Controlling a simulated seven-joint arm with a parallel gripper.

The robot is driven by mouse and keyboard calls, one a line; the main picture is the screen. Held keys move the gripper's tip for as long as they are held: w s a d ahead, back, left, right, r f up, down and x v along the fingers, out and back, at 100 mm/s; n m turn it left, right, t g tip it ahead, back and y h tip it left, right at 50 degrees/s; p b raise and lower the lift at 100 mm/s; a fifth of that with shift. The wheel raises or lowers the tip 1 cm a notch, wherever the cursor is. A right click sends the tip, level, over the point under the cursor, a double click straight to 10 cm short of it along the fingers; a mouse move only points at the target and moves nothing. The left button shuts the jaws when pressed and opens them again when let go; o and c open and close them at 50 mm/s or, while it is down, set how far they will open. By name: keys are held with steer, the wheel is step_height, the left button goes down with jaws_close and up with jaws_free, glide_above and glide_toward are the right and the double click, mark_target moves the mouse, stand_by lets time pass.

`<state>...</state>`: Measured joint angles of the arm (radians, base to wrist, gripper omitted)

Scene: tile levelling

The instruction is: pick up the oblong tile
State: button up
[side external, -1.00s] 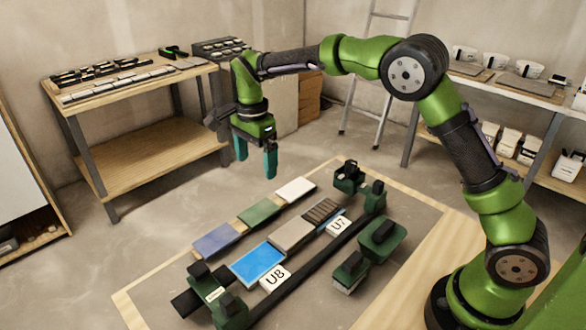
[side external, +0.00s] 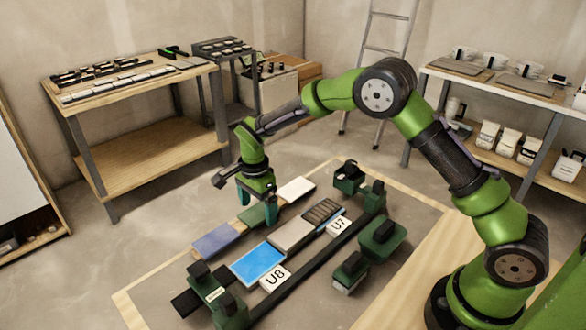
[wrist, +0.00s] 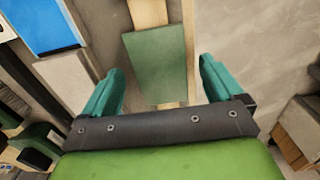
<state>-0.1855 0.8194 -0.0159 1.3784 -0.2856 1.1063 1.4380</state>
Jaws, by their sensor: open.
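A green oblong tile (side external: 252,217) lies flat on a wooden strip, between a blue-grey tile (side external: 215,241) and a white tile (side external: 296,189). My gripper (side external: 256,207) is over the green tile, pointing down, and partly hides it. In the wrist view the green tile (wrist: 155,60) lies between the two spread teal fingers (wrist: 160,70). The fingers are open with nothing held. I cannot tell whether the fingertips are beside the tile or still above it.
Next to this row is a rig with a bright blue rectangle (side external: 257,263), a beige tile (side external: 292,235) and a dark ribbed piece (side external: 322,210). Cards U8 (side external: 275,277) and U7 (side external: 339,226) sit by it. Green clamp blocks (side external: 382,237) stand nearby.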

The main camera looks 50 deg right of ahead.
mark_target(258, 212)
steer(key=c, duration=0.9)
steer(key=shift+r, duration=0.1)
steer(key=shift+r, duration=0.2)
step_height(258, 212, up, 3)
steer(key=shift+r, duration=0.15)
steer(key=s+d, duration=0.1)
steer(key=s, duration=0.9)
steer(key=s+d+r, duration=0.1)
steer(key=s, duration=0.3)
steer(key=shift+s+d, duration=0.3)
steer(key=shift+s, duration=0.1)
steer(key=w+d+r, duration=0.4)
steer(key=d+r, duration=0.1)
steer(key=d, duration=0.4)
steer(key=shift+s+a+f, duration=0.1)
steer(key=shift+a+f, duration=0.05)
steer(key=shift+f, duration=1.8)
steer(key=shift+a+f, duration=0.15)
steer(key=shift+f, duration=1.8)
